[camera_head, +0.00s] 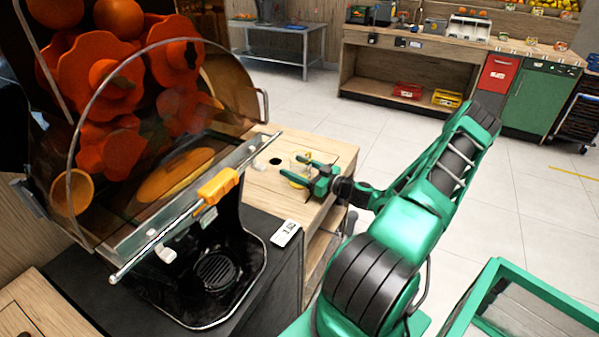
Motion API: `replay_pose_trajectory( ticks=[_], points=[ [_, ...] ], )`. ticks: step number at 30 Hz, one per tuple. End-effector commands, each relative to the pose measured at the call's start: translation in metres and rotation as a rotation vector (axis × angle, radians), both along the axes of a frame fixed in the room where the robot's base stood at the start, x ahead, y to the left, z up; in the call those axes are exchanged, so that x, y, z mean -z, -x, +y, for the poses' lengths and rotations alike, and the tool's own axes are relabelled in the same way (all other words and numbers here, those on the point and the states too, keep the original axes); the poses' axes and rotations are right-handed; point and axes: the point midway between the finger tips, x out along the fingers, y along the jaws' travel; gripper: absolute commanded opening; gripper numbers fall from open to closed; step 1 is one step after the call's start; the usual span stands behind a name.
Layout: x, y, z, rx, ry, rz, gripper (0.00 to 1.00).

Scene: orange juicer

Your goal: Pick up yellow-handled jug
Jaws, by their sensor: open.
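A small clear jug with yellow on it (296,169) stands on the wooden counter (262,180), to the right of the juicer. My gripper (293,168) reaches in from the right at the jug, with its green fingers spread. The fingers overlap the jug in the picture, one on its far side and one on its near side. I cannot tell whether they touch it. The jug's handle is hard to make out, being small and partly covered by the gripper.
A large orange juicer (150,110) with a clear curved cover and a yellow-handled metal bar (218,186) stands at the left. A green-framed case (520,290) stands at the lower right. Tiled floor lies beyond.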

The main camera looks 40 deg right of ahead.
Motion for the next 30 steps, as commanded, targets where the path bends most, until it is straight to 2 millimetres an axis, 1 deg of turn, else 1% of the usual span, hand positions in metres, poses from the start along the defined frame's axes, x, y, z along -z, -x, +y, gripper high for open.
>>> replay_pose_trajectory(
  ticks=[1,3,10,11,12,15,25,30],
  points=[
    [0.0,-0.0074,0.0018,-0.001,0.0,0.0,0.68],
    [0.0,-0.014,0.0032,-0.001,0.001,0.0,0.68],
    [-0.0001,-0.0169,0.0032,0.001,0.001,0.001,0.68],
    [-0.0001,-0.0169,0.0032,0.001,0.001,0.001,0.66],
    [-0.0001,-0.0168,0.0032,0.001,0.001,0.001,0.56],
    [-0.0001,-0.0167,0.0032,0.001,0.001,0.001,0.34],
    [-0.0015,-0.0166,0.003,0.001,0.001,0.0,0.34],
    [-0.0097,-0.0165,0.0027,0.001,0.003,0.0,0.34]
  ],
)
